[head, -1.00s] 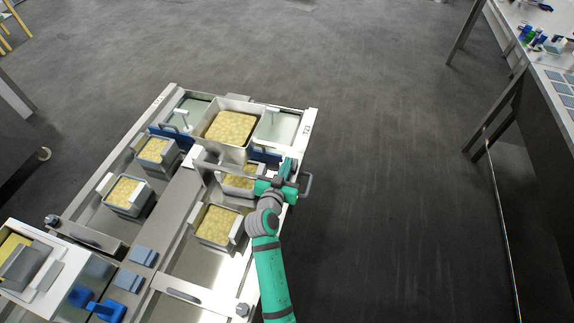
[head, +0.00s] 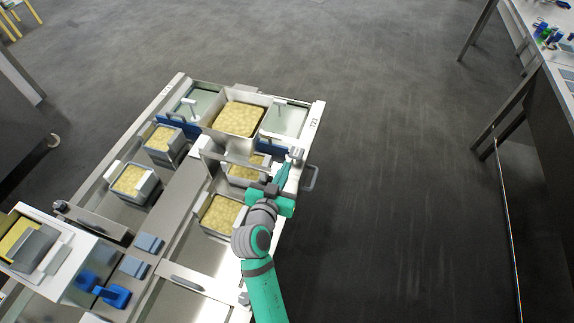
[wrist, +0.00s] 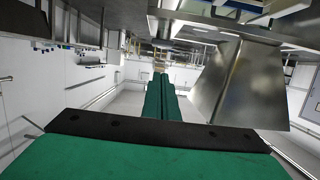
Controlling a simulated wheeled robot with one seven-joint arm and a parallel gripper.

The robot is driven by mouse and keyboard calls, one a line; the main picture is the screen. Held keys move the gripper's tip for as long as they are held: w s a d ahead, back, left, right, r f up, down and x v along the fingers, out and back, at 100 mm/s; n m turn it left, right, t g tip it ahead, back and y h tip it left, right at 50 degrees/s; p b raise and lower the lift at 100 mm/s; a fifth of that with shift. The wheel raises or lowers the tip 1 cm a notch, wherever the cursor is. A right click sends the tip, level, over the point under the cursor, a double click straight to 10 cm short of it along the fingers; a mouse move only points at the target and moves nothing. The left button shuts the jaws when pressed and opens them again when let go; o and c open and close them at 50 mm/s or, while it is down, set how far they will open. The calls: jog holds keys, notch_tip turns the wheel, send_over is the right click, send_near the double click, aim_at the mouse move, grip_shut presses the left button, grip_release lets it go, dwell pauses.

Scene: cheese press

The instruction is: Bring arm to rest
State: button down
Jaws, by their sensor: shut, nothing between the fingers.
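My gripper (head: 285,173) is green with a dark band, above the right edge of the steel cheese-press cart. Its two green fingers lie together and empty, pointing away from me in the head view. In the wrist view the shut fingers (wrist: 161,96) point into the room, with nothing between them. My arm reaches up from the bottom of the head view, over the cart's right rail. The gripper overlaps the right side of a curd-filled mould (head: 243,170) in the picture; I cannot tell the height between them.
The cart holds several moulds of yellow curd, including a large tray (head: 208,122) at its far end. A handle (head: 311,180) sticks out on its right side. Blue-handled tools lie near left. Open floor (head: 400,190) lies right of the cart, up to a table (head: 520,110).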

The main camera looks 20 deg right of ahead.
jog(key=shift+a, duration=0.1)
dwell(0.4)
jog(key=s+a+f+n+t+y, duration=0.1)
jog(key=s+a+f+n+y, duration=0.2)
jog(key=s+a+f, duration=0.4)
jog(key=s+a+f+n+t+y, duration=0.1)
jog(key=s+a+f+n+y, duration=0.25)
jog(key=s, duration=0.55)
jog(key=s+a+r+y, duration=0.1)
jog(key=s+a+r, duration=0.2)
jog(key=s, duration=0.6)
jog(key=s+a+r+n+t+y, duration=0.1)
jog(key=s+a+r+y, duration=0.1)
jog(key=s, duration=0.7)
notch_tip(320, 180, up, 3)
jog(key=shift+a+f, duration=0.2)
jog(key=shift+a, duration=0.4)
